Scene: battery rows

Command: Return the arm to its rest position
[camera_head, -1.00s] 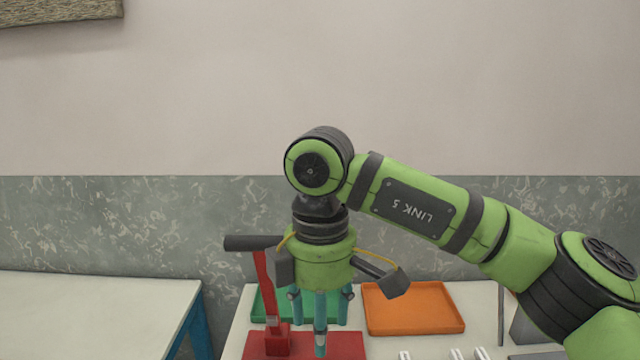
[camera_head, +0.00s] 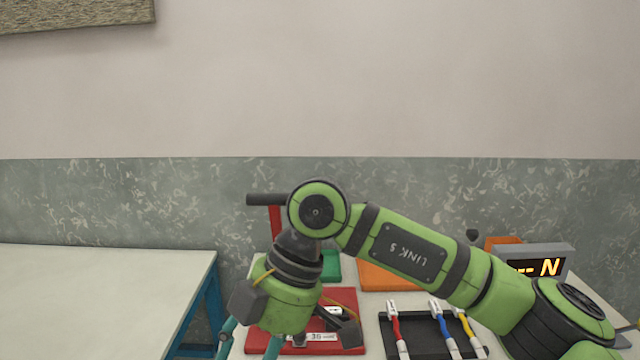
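My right arm (camera_head: 410,252) reaches in from the right, with its link 5 sloping across the middle of the view. Its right gripper (camera_head: 248,350) hangs at the lower left end, tilted, over the left part of the red base. Its teal fingers stand apart and I see nothing held between them; their tips run to the bottom edge. My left gripper is not in view.
A red base (camera_head: 345,300) carries a red post with a black handle (camera_head: 265,199), partly hidden. Behind are a green tray (camera_head: 331,266) and an orange tray (camera_head: 385,278). A black tray (camera_head: 424,331) holds red, blue and yellow leads. A meter (camera_head: 540,262) stands right. The left table (camera_head: 100,290) is bare.

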